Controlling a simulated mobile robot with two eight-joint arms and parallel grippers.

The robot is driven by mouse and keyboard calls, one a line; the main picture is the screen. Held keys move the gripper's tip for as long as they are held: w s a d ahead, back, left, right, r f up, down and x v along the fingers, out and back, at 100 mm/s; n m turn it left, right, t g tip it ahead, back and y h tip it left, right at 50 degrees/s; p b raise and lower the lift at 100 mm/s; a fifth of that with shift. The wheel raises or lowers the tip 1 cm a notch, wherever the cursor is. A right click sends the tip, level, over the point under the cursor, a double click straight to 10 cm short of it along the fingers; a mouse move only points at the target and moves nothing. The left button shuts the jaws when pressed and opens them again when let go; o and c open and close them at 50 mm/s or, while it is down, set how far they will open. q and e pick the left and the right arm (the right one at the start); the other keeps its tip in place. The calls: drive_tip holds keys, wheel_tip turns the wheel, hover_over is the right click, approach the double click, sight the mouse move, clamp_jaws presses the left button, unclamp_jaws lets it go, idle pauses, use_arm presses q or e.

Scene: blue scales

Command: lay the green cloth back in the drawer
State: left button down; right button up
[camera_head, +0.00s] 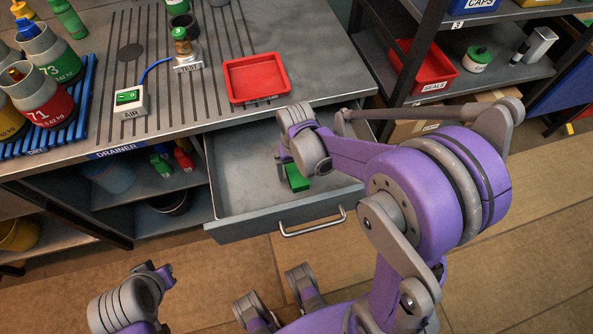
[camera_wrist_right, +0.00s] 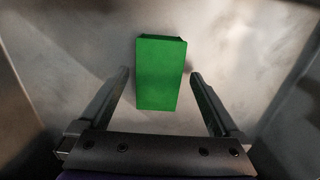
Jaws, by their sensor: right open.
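The green cloth (camera_head: 297,178) is a folded block lying on the floor of the open grey drawer (camera_head: 240,232), partly covered by my right wrist in the head view. My right gripper (camera_head: 287,162) is down in the drawer above the cloth. In the right wrist view its fingers are open, one on each side of the cloth (camera_wrist_right: 159,85), with a gap on both sides. My left gripper (camera_head: 160,275) shows small at the lower left, away from the drawer; its jaws are not clear.
A red tray (camera_head: 256,78) stands on the worktop above the drawer. A white AIR box (camera_head: 130,101) and labelled bottles stand further left. The drawer handle (camera_head: 313,222) sticks out in front. A shelf with a red bin (camera_head: 424,68) is at the right. The rest of the drawer looks empty.

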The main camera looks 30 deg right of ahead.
sight(296, 171)
use_arm(q)
wheel_tip(296, 171, up, 2)
drive_tip(key=shift+w+r+p, duration=0.1)
drive_tip(key=shift+p, duration=0.75)
use_arm(e)
wheel_tip(296, 171, up, 11)
drive_tip(key=shift+w, duration=0.15)
